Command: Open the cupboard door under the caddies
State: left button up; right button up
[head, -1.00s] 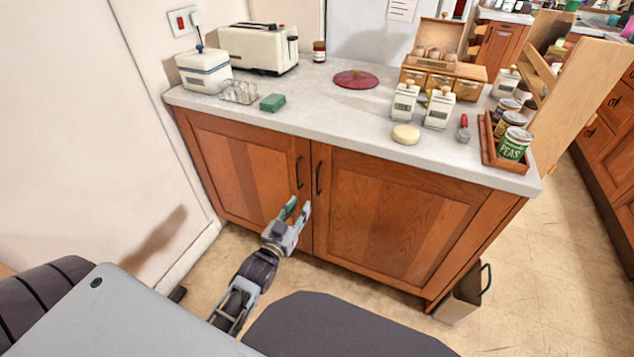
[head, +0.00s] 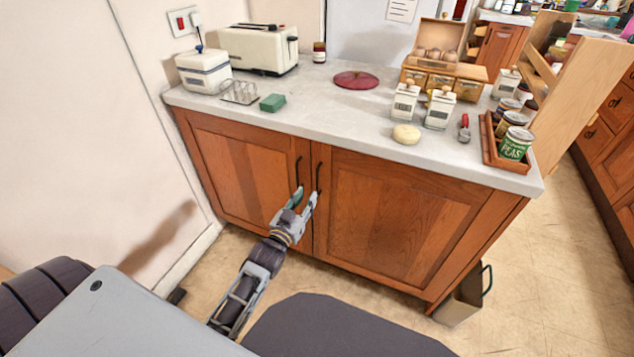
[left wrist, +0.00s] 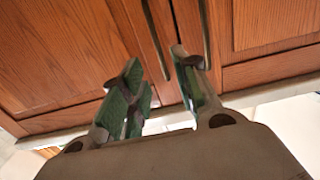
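The wooden cupboard has a right door (head: 395,222), below the white caddies (head: 404,102) on the worktop, and a left door (head: 240,165). Both doors look shut. Their dark upright handles, the left one (head: 298,172) and the right one (head: 318,178), stand close together at the middle seam. My left gripper (head: 306,196) is open, its fingertips near the handles' lower ends. In the left wrist view, the left handle (left wrist: 154,38) shows between the fingers and the right handle (left wrist: 205,30) just right of the right finger. I cannot tell about contact. My right gripper is not in view.
The worktop (head: 330,110) holds a toaster (head: 262,48), a green sponge (head: 273,102), a red disc (head: 356,80) and a tray of tins (head: 487,150). A bin (head: 462,300) stands on the floor by the cupboard's right end. Floor before the right door is partly clear.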

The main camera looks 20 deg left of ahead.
aim_at(317, 181)
pick_arm(q)
jog(key=shift+w+b, duration=0.85)
jog(key=shift+w, duration=3.85)
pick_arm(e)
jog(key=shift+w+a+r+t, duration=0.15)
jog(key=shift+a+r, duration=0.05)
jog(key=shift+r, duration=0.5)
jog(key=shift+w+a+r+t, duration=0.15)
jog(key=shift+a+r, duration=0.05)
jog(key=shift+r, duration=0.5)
pick_arm(q)
jog(key=shift+c, duration=0.3)
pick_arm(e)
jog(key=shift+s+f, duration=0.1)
pick_arm(q)
grip_shut()
